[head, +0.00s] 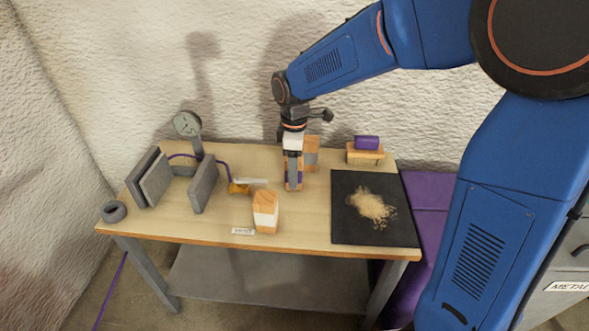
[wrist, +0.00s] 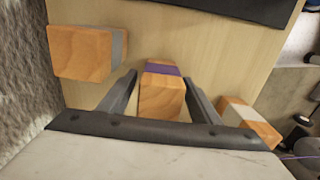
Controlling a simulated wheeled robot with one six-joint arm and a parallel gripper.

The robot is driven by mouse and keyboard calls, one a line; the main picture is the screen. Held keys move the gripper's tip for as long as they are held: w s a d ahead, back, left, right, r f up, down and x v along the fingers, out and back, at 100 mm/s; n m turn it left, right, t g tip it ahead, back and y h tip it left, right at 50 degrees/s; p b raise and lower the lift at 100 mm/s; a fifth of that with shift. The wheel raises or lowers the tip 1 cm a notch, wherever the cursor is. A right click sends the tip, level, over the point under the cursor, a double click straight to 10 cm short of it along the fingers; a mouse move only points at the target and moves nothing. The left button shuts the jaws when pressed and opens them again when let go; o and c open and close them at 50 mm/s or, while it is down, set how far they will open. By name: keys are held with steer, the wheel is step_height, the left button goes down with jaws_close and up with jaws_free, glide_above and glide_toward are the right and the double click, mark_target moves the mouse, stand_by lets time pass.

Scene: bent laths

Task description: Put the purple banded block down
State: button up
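The purple banded block (wrist: 161,97) is wooden with a purple band and sits between the two fingers of my gripper (wrist: 161,80) in the wrist view. A narrow gap shows along each side of the block, so the fingers look open around it. In the head view my gripper (head: 293,172) points straight down at the middle of the table (head: 200,229). The block (head: 299,179) is partly hidden there behind a finger, and its lower end appears to be on the tabletop.
A grey banded block (head: 311,150) stands close behind the gripper, and a white banded block (head: 265,212) in front. A black mat (head: 343,225) with shavings lies to the right. A purple roll (head: 367,142) rests on a small stand. Grey plates (head: 203,185) and a gauge (head: 187,124) stand left.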

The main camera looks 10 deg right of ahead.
steer(key=shift+r, duration=0.1)
step_height(320, 180, up, 12)
steer(key=shift+r, duration=0.1)
stand_by(0.4)
steer(key=shift+s+d, duration=0.2)
steer(key=shift+d, duration=0.2)
steer(key=s+d+f+m+t, duration=0.2)
steer(key=s+d+m, duration=0.6)
steer(key=s, duration=0.5)
steer(key=s+d+f+m+t, duration=0.2)
steer(key=s+d+m, duration=0.5)
steer(key=s+d, duration=0.5)
steer(key=shift+s+d+f+m+t, duration=0.35)
steer(key=shift+d+m+t, duration=0.05)
steer(key=shift+d, duration=0.25)
steer(key=shift+c, duration=0.4)
